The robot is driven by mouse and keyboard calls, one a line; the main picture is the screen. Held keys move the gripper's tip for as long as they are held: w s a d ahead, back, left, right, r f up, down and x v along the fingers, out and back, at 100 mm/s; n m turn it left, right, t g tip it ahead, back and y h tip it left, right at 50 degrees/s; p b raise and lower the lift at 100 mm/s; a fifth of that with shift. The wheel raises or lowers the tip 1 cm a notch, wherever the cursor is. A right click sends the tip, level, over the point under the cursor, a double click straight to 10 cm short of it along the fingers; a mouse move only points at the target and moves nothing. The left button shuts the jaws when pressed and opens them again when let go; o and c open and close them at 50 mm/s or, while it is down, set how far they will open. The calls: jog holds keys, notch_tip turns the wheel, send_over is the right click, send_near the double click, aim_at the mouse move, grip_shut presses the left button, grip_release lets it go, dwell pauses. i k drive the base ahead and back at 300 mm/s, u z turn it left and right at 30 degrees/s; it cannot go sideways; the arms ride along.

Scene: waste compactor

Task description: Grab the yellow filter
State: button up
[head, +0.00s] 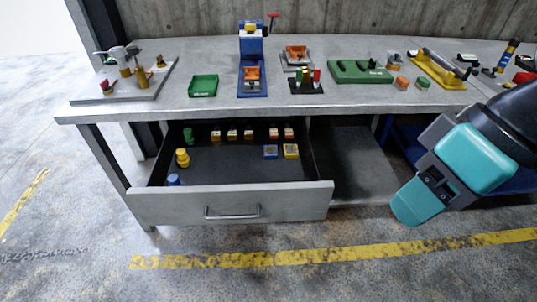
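A small yellow cylindrical piece (183,158) stands upright in the left part of the open drawer (146,208), between a green piece (188,135) behind and a blue piece (173,180) in front. It looks like the yellow filter. A yellow square box (291,151) lies at the right of the drawer beside a blue box (271,152). Part of my arm shows at the right, well to the right of the drawer.
The grey workbench (330,113) above the drawer overhangs its back part. It carries a green tray (203,86), a blue press-like device (251,60) and a green block with holes (360,72). Several small coloured boxes line the drawer's back. The drawer's middle is clear.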

aim_at(290, 151)
jog(key=u, duration=0.2)
jog(key=i, duration=0.3)
jog(key=u, duration=1.3)
jog(key=i, duration=0.95)
jog(key=z, duration=1.25)
